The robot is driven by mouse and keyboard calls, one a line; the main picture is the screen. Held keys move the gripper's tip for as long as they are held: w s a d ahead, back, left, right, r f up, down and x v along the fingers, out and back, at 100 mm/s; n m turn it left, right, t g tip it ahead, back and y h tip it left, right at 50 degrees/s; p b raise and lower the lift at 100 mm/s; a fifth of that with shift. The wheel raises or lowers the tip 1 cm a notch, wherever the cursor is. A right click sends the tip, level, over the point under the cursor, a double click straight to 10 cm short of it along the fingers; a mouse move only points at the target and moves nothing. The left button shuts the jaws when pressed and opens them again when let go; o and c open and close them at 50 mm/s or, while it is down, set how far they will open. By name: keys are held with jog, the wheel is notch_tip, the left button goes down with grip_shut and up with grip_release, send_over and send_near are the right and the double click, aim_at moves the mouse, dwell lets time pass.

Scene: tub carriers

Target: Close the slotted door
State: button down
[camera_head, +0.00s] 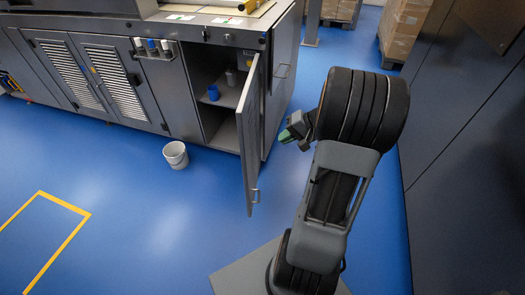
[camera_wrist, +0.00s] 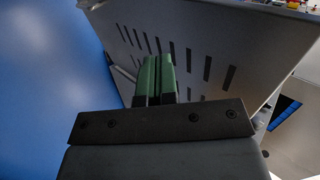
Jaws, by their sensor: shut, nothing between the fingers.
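The slotted door (camera_head: 248,140) of the dark grey cabinet stands open in the head view, jutting toward me and seen nearly edge-on. Its bar handle (camera_head: 256,194) is low near the free edge. In the wrist view the slotted face of the door (camera_wrist: 215,35) fills the upper middle, with rows of dark slots. My gripper (camera_head: 293,127), with green fingers, is to the right of the door in the head view, with a gap between them there. In the wrist view the fingers (camera_wrist: 155,66) are together and empty, pointing at the door; contact cannot be told.
The open compartment holds a blue cup (camera_head: 213,92) and grey cups (camera_head: 231,77). A white bucket (camera_head: 175,154) stands on the blue floor left of the door. A panel with a handle (camera_head: 283,71) is behind the door. Dark cabinets (camera_head: 460,150) line the right side.

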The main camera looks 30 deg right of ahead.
aim_at(246, 151)
jog(key=x, duration=0.3)
jog(key=b+x, duration=0.1)
jog(key=x, duration=0.3)
jog(key=r+b+x, duration=0.1)
jog(key=x, duration=0.3)
jog(key=shift+w+a+f, duration=0.15)
jog(key=shift+w+a, duration=0.3)
jog(key=shift+w, duration=0.05)
jog(key=shift+w+a, duration=0.45)
jog(key=shift+a, duration=0.15)
